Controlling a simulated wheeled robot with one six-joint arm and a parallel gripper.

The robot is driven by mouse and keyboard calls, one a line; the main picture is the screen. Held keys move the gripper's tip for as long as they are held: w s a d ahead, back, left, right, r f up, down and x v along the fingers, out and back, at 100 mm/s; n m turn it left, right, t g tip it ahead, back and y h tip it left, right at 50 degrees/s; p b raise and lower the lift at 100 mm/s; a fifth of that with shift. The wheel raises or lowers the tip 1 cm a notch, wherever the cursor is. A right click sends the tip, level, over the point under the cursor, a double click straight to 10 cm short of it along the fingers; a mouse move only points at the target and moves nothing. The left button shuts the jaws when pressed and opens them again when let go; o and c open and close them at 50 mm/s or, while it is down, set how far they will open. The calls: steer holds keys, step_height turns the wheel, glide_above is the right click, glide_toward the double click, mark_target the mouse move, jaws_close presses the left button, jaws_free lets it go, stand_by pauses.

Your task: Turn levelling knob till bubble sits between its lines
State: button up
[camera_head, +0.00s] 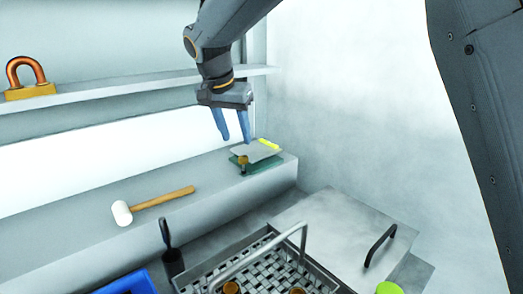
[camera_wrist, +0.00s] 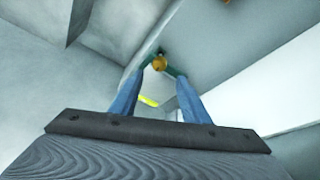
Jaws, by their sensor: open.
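The levelling stand (camera_head: 256,153) is a grey plate over a green base on the ledge, at the foot of the right wall. Its brass-brown levelling knob (camera_head: 243,161) is at the front left corner. The yellow bubble level (camera_head: 269,144) lies along the plate's back edge; its bubble and lines are too small to make out. My gripper (camera_head: 233,139) is open and empty, blue fingers pointing down, above and slightly left of the knob. In the wrist view the knob (camera_wrist: 159,63) shows beyond and between the fingertips (camera_wrist: 161,76), apparently apart from them; the yellow level (camera_wrist: 148,101) shows between the fingers.
A white-headed mallet (camera_head: 150,206) lies on the ledge to the left. A shelf (camera_head: 130,91) with a copper arch on a yellow block (camera_head: 27,80) runs above. A handled mesh basket (camera_head: 262,240), a metal lid (camera_head: 345,235), a blue tray (camera_head: 130,283) and a dark-handled tool (camera_head: 170,250) are in front.

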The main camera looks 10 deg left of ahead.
mark_target(243, 157)
steer(key=p+x, duration=0.2)
steer(key=x, duration=0.5)
steer(key=shift+w+d+f, duration=0.1)
steer(key=shift+w+f, duration=0.05)
steer(key=shift+f, duration=0.2)
steer(key=shift+c, duration=0.4)
